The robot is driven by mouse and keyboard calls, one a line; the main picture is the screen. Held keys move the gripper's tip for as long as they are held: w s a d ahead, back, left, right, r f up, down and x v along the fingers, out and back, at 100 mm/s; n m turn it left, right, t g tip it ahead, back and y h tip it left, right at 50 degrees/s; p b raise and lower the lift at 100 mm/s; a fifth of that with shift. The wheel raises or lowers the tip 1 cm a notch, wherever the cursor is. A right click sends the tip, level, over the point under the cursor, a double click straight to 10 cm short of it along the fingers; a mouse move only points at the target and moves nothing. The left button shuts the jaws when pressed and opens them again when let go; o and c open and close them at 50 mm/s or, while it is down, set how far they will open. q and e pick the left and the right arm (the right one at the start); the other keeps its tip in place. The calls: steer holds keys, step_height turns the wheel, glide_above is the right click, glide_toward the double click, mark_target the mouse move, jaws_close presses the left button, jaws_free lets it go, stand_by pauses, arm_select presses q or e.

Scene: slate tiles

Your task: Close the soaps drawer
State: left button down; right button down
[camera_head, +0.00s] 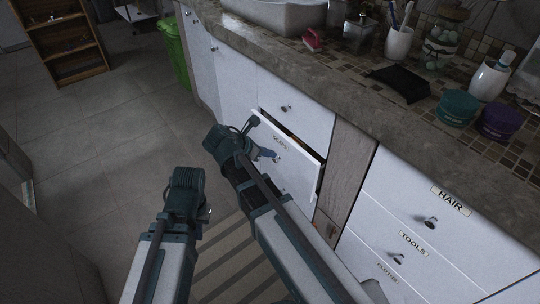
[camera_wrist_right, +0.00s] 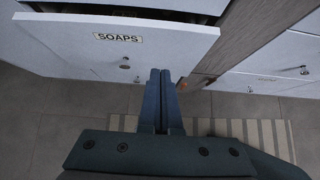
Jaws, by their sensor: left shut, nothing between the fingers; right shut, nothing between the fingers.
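The soaps drawer (camera_head: 296,177) is white, labelled SOAPS, and stands pulled out from the cabinet, with a dark gap along its top edge. In the right wrist view its front (camera_wrist_right: 180,42) fills the upper part, with a round metal knob (camera_wrist_right: 124,63). My right gripper (camera_head: 272,154) is shut and empty in front of the drawer face, near the knob. Its closed fingers (camera_wrist_right: 160,74) point at the drawer to the right of the knob; I cannot tell whether they touch. My left gripper (camera_head: 207,213) is shut, lower left, away from the drawer, and only partly visible.
A stone counter (camera_head: 345,105) runs above the drawers, with cups and jars on it. Closed drawers labelled HAIR (camera_head: 450,201) and TOOLS (camera_head: 413,243) are at right. A striped mat (camera_head: 222,258) lies below. A green bin (camera_head: 174,50) stands at the back; the tiled floor at left is clear.

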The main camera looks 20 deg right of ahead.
mark_target(299, 146)
steer(key=shift+w+d+f+b, duration=0.55)
steer(key=shift+d+f, duration=0.2)
steer(key=shift+d, duration=0.65)
steer(key=shift+w+d+f+b, duration=0.55)
steer(key=shift+d+f, duration=0.25)
steer(key=shift+d, duration=0.55)
steer(key=shift+w+d+f+b, duration=0.45)
steer(key=shift+d+f+b, duration=0.25)
steer(key=shift+d, duration=0.7)
steer(key=d, duration=0.2)
steer(key=w+d, duration=0.1)
steer(key=d, duration=0.1)
steer(key=shift+w, duration=0.2)
steer(key=shift+w+d, duration=0.1)
steer(key=shift+d, duration=0.1)
